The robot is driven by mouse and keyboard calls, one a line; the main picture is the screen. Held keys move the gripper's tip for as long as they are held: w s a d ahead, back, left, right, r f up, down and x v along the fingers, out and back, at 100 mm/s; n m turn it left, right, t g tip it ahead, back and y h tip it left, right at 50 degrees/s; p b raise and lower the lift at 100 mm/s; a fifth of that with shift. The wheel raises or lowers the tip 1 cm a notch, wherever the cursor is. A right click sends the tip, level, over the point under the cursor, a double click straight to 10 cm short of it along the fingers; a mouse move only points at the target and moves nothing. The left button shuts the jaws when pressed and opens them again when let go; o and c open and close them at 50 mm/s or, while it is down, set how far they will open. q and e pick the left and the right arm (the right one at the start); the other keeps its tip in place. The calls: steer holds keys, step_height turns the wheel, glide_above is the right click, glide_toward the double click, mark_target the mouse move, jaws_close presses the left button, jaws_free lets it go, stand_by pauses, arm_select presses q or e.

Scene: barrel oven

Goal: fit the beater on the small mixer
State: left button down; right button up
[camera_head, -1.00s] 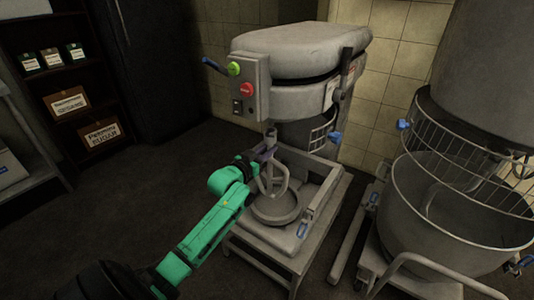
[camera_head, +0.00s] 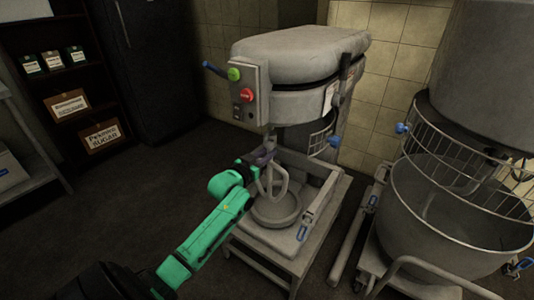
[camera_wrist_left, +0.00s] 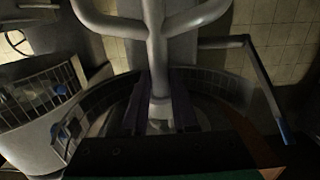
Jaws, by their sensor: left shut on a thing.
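The small mixer (camera_head: 298,58) stands on a low grey stand, with a green and a red button on its front left. The grey beater (camera_head: 275,190) hangs upright below the mixer head, over the round base seat (camera_head: 274,211). My left gripper (camera_head: 262,157) is shut on the beater's upper shaft. In the left wrist view the beater (camera_wrist_left: 157,60) rises between the purple fingers (camera_wrist_left: 160,112), its frame spreading at the top of the picture. Whether the shaft touches the mixer's fitting is hidden. My right gripper is not in view.
A large mixer bowl (camera_head: 440,225) with a wire guard (camera_head: 470,165) stands close on the right. A dark shelf (camera_head: 75,95) with boxes is at the back left. The floor (camera_head: 120,205) on the left is clear.

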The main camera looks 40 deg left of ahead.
mark_target(266, 145)
arm_select(q)
steer(key=shift+r, duration=0.2)
stand_by(0.6)
steer(key=shift+r+p, duration=0.15)
steer(key=shift+p, duration=0.25)
steer(key=shift+r+p, duration=1.4)
steer(key=shift+p, duration=0.2)
stand_by(0.4)
steer(key=shift+p, duration=0.4)
steer(key=shift+r+p, duration=1.05)
steer(key=shift+p, duration=0.05)
stand_by(0.5)
